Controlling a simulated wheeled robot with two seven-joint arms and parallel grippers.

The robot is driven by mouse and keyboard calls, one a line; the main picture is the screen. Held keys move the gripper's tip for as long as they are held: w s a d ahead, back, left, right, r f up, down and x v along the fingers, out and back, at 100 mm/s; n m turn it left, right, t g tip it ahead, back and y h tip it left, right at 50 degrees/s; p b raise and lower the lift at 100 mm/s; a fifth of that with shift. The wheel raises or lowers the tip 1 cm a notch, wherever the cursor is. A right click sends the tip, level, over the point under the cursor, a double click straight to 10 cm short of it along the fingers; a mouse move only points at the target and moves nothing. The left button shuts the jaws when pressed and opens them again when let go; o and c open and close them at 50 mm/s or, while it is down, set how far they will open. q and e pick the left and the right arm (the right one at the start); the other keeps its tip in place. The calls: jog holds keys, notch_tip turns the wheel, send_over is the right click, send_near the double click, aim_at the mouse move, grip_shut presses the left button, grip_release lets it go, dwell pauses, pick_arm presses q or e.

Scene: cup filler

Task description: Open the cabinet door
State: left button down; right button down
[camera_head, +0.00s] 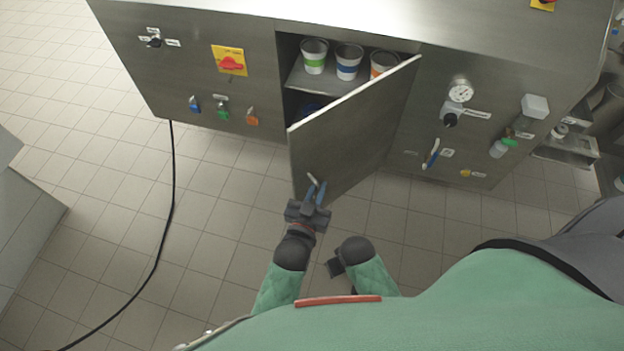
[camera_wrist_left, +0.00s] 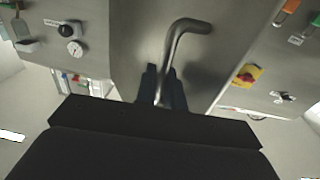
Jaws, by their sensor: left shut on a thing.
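The metal cabinet door (camera_head: 352,132) stands partly open, swung out toward me with its hinge side at the right of the opening. Its bent metal handle (camera_head: 311,180) is near the lower left of the door. My left gripper (camera_head: 316,193) has its blue-tipped fingers around the handle and is shut on it. In the left wrist view the handle (camera_wrist_left: 172,62) rises from between the fingers of the left gripper (camera_wrist_left: 164,88). My right gripper (camera_head: 336,267) hangs low beside the left arm, away from the door. Its fingers are too hidden to tell their state.
Inside the cabinet, white cups with green (camera_head: 314,56), blue (camera_head: 348,61) and orange (camera_head: 383,64) bands stand on a shelf. Knobs, a yellow-backed red switch (camera_head: 230,61) and a gauge (camera_head: 460,91) are on the front panel. A black cable (camera_head: 171,205) lies on the tiled floor at left.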

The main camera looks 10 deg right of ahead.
pick_arm(q)
jog(key=shift+s+d, duration=0.1)
jog(key=shift+s, duration=0.05)
pick_arm(e)
jog(key=shift+f, duration=0.15)
pick_arm(q)
jog(key=c, duration=1.6)
grip_release()
pick_arm(e)
jog(key=shift+d, duration=0.1)
